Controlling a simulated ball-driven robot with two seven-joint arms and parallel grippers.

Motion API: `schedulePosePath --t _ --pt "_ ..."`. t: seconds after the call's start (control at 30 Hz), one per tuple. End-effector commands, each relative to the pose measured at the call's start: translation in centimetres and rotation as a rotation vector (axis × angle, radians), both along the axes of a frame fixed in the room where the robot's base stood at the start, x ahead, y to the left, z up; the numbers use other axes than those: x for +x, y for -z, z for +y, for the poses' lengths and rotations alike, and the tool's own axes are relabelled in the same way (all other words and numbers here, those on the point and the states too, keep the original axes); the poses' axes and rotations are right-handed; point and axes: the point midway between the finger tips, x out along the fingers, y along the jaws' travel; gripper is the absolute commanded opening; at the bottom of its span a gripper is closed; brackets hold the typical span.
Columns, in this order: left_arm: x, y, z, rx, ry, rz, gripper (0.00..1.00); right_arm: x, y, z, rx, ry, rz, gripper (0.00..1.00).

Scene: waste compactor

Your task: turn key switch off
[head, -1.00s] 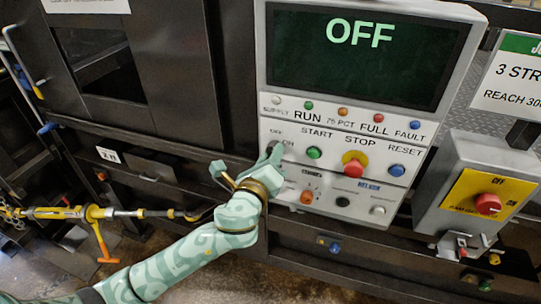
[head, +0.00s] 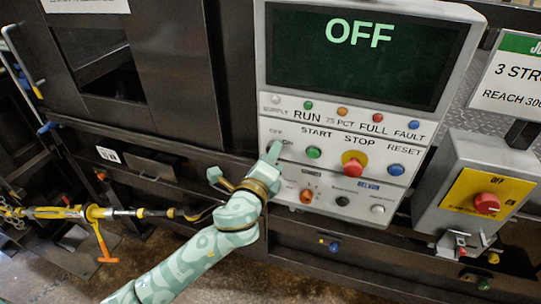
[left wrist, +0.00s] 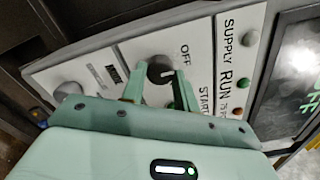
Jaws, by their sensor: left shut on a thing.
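The key switch (left wrist: 160,72) is a dark round part on the light control panel, beside the OFF label in the left wrist view. My left gripper (left wrist: 159,88) has its two fingers on either side of it and is shut on it. In the head view my left gripper (head: 268,163) reaches the panel's left edge by the OFF and ON labels and covers most of the switch. The panel's screen (head: 365,58) reads OFF. My right gripper is not in view.
Close to the gripper are a green START button (head: 313,152), a red STOP button (head: 354,163) on yellow, a blue RESET button (head: 396,169) and an orange knob (head: 306,196).

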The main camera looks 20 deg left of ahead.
Motion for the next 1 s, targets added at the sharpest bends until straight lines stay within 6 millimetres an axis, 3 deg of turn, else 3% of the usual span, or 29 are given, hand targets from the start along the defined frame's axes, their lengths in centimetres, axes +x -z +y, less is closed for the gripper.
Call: schedulePosePath --t 0.07,0.1,0.17,0.43,0.57,0.67,1.0 --pt "0.0 0.0 0.0 -0.001 0.000 0.001 0.07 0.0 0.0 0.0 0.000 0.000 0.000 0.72" --pt "0.0 0.0 0.0 0.000 0.000 0.001 0.38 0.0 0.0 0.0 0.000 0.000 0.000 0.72" --pt "0.0 0.0 0.0 0.000 0.000 0.001 0.52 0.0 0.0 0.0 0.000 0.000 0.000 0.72" --pt "-0.1 0.0 0.0 0.001 0.000 0.000 0.52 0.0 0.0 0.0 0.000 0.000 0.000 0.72" --pt "-1.0 0.1 0.0 0.000 0.001 0.000 0.52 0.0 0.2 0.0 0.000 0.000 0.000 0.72" --pt "-2.9 0.2 0.1 0.000 0.001 0.003 0.52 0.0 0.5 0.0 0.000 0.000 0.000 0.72" --pt "-12.0 0.4 0.4 -0.001 0.002 0.005 0.52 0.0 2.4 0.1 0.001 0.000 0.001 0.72"
